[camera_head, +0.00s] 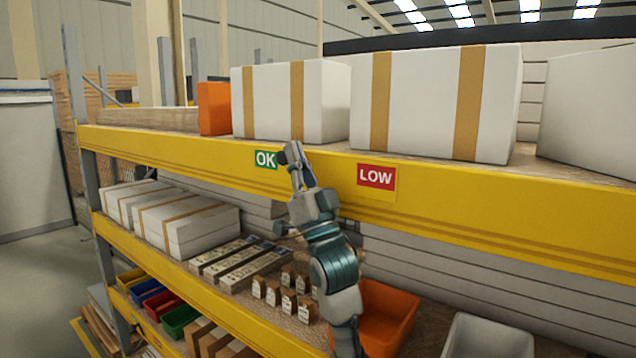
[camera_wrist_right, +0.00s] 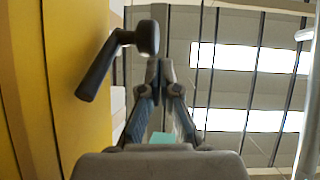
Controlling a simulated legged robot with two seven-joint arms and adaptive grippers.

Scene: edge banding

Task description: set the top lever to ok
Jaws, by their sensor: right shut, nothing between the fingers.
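The top lever (camera_wrist_right: 108,62) is dark grey with a rounded end. In the right wrist view it stands out from the yellow beam at the left, its rounded end just beyond my fingertips. In the head view a dark bit of the lever (camera_head: 282,157) shows at the right edge of the green OK label (camera_head: 265,160); my gripper hides the rest. The red LOW label (camera_head: 376,177) is further right on the beam. My right gripper (camera_head: 293,148) is shut and empty, pointing up in front of the beam beside the lever; it also shows in the wrist view (camera_wrist_right: 159,72). Contact cannot be told. My left gripper is out of view.
The yellow shelf beam (camera_head: 480,222) runs across the view, with white boxes (camera_head: 430,100) and an orange box (camera_head: 214,108) above it. The lower shelf holds white boxes (camera_head: 185,222), small cartons and an orange bin (camera_head: 388,318). A grey bin (camera_head: 487,338) is at the bottom right.

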